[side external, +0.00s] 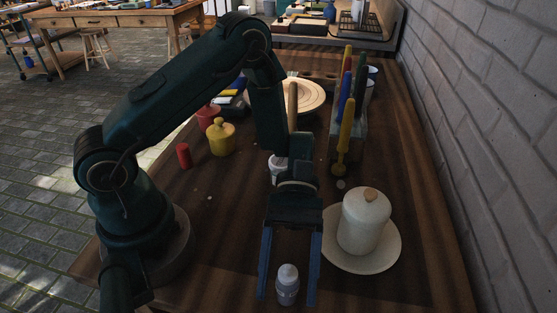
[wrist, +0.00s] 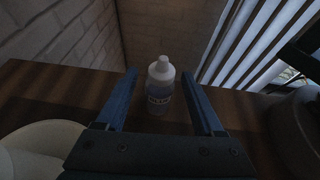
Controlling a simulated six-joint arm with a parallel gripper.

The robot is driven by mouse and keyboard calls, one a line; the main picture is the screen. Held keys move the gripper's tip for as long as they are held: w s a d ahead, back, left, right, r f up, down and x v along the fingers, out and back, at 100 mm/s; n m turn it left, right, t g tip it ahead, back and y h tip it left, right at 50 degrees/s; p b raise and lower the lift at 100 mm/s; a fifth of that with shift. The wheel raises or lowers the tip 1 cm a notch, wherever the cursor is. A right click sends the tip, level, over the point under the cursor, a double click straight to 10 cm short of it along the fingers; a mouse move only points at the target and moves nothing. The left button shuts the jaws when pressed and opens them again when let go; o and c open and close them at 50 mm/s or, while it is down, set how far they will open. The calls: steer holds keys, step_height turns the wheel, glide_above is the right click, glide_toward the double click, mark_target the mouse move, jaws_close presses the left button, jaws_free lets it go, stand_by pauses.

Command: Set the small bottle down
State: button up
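The small bottle (side external: 287,285) is pale grey with a white cap and stands upright at the near end of the wooden table. It also shows in the wrist view (wrist: 160,86), upright on the brown wood with a label on its front. My gripper (side external: 288,297) is open, with its blue fingers apart on either side of the bottle. In the wrist view my gripper (wrist: 160,100) shows gaps between the bottle and both fingers. The bottle's base is partly hidden in the wrist view.
A white lidded jar (side external: 364,221) stands on a cream plate (side external: 385,258) just right of my gripper. A rack (side external: 350,135) of coloured tools, a yellow pot (side external: 221,138) and a red cylinder (side external: 183,155) are farther back. A brick wall (side external: 490,130) runs along the right.

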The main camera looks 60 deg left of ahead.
steer(key=shift+r, duration=0.1)
steer(key=v, duration=0.6)
steer(key=shift+w+a+r, duration=0.1)
steer(key=shift+w+a, duration=0.15)
steer(key=shift+w+a+r, duration=0.15)
steer(key=shift+a+r, duration=0.15)
steer(key=shift+a, duration=0.05)
steer(key=s+a+r+m+t+y, duration=0.3)
steer(key=a+r+m+t+y, duration=0.6)
steer(key=t, duration=0.5)
steer(key=shift+s+a+r+m+y, duration=0.2)
steer(key=shift+s+r+m+y, duration=0.2)
steer(key=shift+r+y, duration=0.2)
